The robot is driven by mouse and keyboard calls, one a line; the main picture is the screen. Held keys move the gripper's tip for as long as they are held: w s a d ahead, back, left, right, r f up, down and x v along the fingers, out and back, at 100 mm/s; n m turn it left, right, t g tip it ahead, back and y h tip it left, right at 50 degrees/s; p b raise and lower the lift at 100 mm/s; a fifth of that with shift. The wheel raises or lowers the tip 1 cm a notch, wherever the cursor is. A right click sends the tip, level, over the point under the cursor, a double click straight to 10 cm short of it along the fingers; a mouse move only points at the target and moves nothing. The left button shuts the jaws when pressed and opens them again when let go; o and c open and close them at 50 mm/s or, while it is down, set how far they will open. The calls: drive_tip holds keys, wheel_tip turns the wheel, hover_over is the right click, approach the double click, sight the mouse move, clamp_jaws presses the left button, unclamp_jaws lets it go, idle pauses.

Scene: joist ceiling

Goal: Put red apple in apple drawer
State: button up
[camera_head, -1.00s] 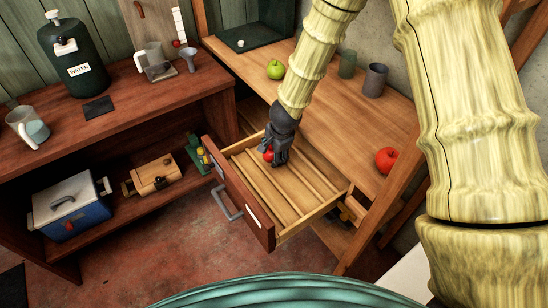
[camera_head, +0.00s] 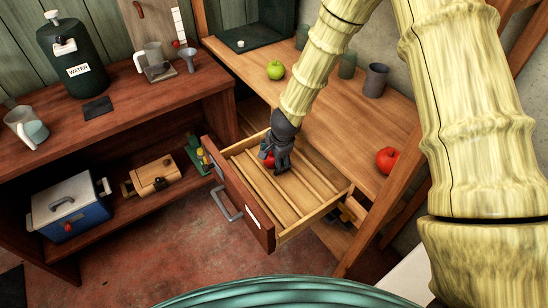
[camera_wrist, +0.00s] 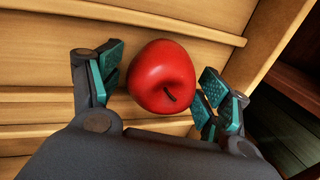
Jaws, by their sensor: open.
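My gripper (camera_head: 273,160) is low over the open drawer (camera_head: 297,219), near its back left part. In the wrist view my gripper (camera_wrist: 160,95) is open, with one teal-padded finger on each side of a red apple (camera_wrist: 162,77). The apple rests on the slatted wooden drawer floor, its stem facing the camera. In the head view this apple (camera_head: 267,160) is mostly hidden behind the gripper. A second red apple (camera_head: 387,160) sits on the wooden tabletop at the right.
A green apple (camera_head: 275,70) and dark cups (camera_head: 375,80) stand on the tabletop (camera_head: 340,120). The drawer front has a label and a grey handle (camera_head: 228,205). A shelf unit with a water dispenser (camera_head: 73,57) and a blue cooler (camera_head: 67,208) stands at the left.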

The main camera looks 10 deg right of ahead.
drive_tip(key=shift+r, duration=0.1)
drive_tip(key=p+v, duration=0.2)
drive_tip(key=v, duration=1)
drive_tip(key=shift+s, duration=0.1)
